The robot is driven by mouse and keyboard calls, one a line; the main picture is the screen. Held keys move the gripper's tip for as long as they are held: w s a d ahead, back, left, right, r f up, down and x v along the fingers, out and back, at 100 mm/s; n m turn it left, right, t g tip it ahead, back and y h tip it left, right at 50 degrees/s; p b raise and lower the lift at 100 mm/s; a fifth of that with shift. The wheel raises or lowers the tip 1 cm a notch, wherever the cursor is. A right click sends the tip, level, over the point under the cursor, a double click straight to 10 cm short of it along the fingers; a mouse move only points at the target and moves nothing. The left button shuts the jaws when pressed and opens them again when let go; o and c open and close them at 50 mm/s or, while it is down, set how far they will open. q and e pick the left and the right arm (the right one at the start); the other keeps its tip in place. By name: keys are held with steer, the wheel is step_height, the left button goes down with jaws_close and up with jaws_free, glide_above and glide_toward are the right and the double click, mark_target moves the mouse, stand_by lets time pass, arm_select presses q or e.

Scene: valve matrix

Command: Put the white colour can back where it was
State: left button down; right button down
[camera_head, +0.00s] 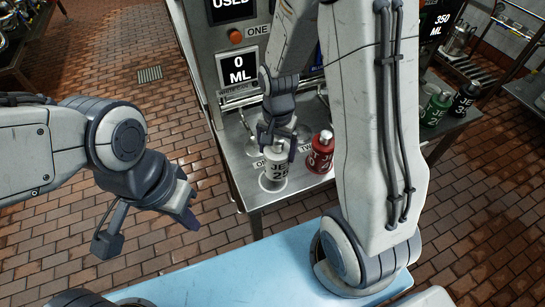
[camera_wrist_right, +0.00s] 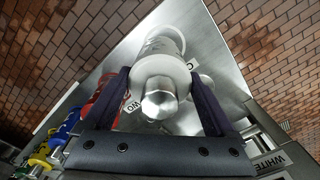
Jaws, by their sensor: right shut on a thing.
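The white can (camera_head: 279,170), with dark lettering, is upright at the metal shelf's front left corner, by a white ring marking (camera_head: 266,184). Whether its base touches the shelf is unclear. My right gripper (camera_head: 278,143) comes from above and is shut on the can's upper part. In the right wrist view the white can (camera_wrist_right: 145,72) and its silver cap lie between the two dark fingers (camera_wrist_right: 163,88). My left gripper (camera_head: 148,228) is open and empty, left of the shelf, above the brick floor.
A red can (camera_head: 320,155) stands just right of the white can. Blue (camera_wrist_right: 66,128) and yellow (camera_wrist_right: 40,158) cans show beyond it. The dispenser panel (camera_head: 238,70) rises behind the shelf (camera_head: 236,150). Green (camera_head: 436,108) and black (camera_head: 465,98) cans stand at right.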

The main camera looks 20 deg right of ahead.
steer(key=shift+w+a+f, duration=0.3)
steer(key=shift+a, duration=0.2)
steer(key=shift+f, duration=1.95)
steer(key=shift+f, duration=0.1)
steer(key=shift+f, duration=0.1)
jaws_free()
step_height(320, 180, up, 12)
steer(key=shift+r, duration=0.1)
steer(key=s+a+r+n, duration=0.3)
steer(key=s+a+n, duration=0.3)
steer(key=s+n, duration=0.2)
steer(key=s+a+r+n+y, duration=0.1)
steer(key=s+a+r+n, duration=0.2)
steer(key=s+a+n, duration=0.3)
steer(key=s+n, duration=0.2)
steer(key=s, duration=0.2)
steer(key=shift+s+a, duration=0.15)
steer(key=shift+a, duration=0.1)
